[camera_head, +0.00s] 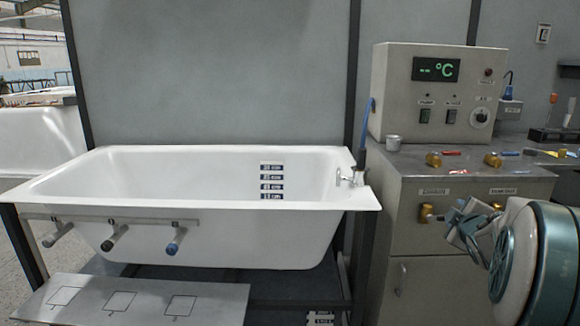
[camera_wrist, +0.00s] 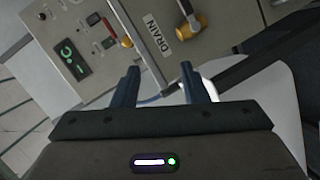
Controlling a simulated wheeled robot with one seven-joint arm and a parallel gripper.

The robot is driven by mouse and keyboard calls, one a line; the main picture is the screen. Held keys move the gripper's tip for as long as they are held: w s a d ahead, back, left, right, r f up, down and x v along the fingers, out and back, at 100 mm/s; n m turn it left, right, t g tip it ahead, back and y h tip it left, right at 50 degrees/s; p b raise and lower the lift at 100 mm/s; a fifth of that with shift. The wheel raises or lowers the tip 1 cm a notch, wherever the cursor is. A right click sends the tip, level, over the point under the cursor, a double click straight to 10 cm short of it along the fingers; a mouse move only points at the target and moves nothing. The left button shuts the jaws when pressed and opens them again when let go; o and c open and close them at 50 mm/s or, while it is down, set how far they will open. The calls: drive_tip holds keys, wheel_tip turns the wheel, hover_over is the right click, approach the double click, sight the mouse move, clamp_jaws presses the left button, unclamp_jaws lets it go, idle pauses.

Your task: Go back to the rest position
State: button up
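My gripper (camera_wrist: 160,85) shows in the wrist view with its two dark fingers apart and nothing between them. In the head view my arm is at the lower right, in front of the metal cabinet, and the gripper's fingers there are small and partly hidden. The wrist view looks tilted at the cabinet front, with a label reading DRAIN (camera_wrist: 159,38) just beyond the fingers. The gripper touches nothing that I can see.
A white bathtub (camera_head: 200,228) stands on a dark frame at left and centre. A control box (camera_head: 436,95) with a green display sits on the metal cabinet (camera_head: 400,180), which has brass valves (camera_head: 433,160). A marked plate (camera_head: 215,298) lies below the tub.

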drive_tip(key=s+a+r+m+g+y+p, duration=0.1)
drive_tip(key=s+a+r+m+g+p, duration=0.55)
drive_tip(key=s+a+r+p, duration=0.5)
drive_tip(key=s+a+r+m+g+y+p, duration=0.2)
drive_tip(key=s+a+m+g+y+p, duration=0.1)
drive_tip(key=s+a+p, duration=0.8)
drive_tip(key=s+a+m+g, duration=0.1)
drive_tip(key=s+a, duration=0.3)
drive_tip(key=s, duration=0.4)
drive_tip(key=shift+g+p, duration=0.4)
drive_tip(key=shift+g, duration=0.35)
